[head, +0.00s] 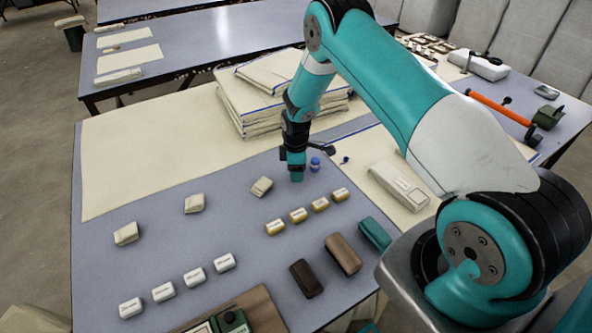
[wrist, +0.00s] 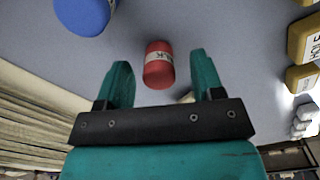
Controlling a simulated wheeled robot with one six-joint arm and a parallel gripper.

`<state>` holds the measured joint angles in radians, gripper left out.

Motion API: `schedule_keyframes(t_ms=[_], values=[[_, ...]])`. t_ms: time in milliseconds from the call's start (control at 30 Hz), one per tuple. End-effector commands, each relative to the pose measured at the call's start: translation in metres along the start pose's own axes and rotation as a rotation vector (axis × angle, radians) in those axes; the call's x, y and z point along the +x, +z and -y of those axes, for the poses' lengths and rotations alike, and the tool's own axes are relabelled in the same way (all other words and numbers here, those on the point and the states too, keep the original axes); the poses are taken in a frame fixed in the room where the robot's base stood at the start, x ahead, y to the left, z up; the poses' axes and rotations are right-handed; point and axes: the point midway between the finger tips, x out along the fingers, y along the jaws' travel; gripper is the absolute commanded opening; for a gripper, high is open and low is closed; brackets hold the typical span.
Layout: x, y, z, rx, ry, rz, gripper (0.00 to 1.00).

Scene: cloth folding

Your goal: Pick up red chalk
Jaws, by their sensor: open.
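The red chalk (wrist: 158,66) is a short red cylinder with a white label, lying on the grey-blue table top in the wrist view. It sits just beyond my gripper (wrist: 160,80), roughly centred between the two teal fingers, and neither finger touches it. In the head view my gripper (head: 297,178) points down close to the table, and the red chalk cannot be made out there. The gripper is open and empty.
A blue piece (wrist: 84,14) lies left of the chalk in the wrist view. Yellow labelled blocks (head: 298,215) stand in a row nearby. Folded cloths (head: 245,105) are stacked behind my gripper. White blocks (head: 194,276) and dark blocks (head: 306,278) lie towards the front.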

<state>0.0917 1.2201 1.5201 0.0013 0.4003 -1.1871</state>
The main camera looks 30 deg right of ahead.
Motion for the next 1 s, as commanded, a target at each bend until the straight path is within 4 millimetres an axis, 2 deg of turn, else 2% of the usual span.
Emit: schedule_keyframes(t_ms=[133, 367, 400, 600, 633, 700, 1000], values=[[0.015, -0.001, -0.001, 0.000, 0.001, 0.000, 0.61], [0.018, -0.001, -0.001, 0.000, 0.002, -0.001, 0.61], [0.018, -0.001, -0.001, 0.000, 0.002, -0.001, 0.59], [0.018, -0.001, -0.001, 0.000, 0.002, -0.001, 0.13], [0.018, -0.001, -0.001, 0.000, 0.002, -0.001, 0.08], [0.018, -0.001, -0.001, 0.000, 0.002, -0.001, 0.04], [0.013, -0.001, -0.002, 0.000, 0.003, -0.001, 0.04]])
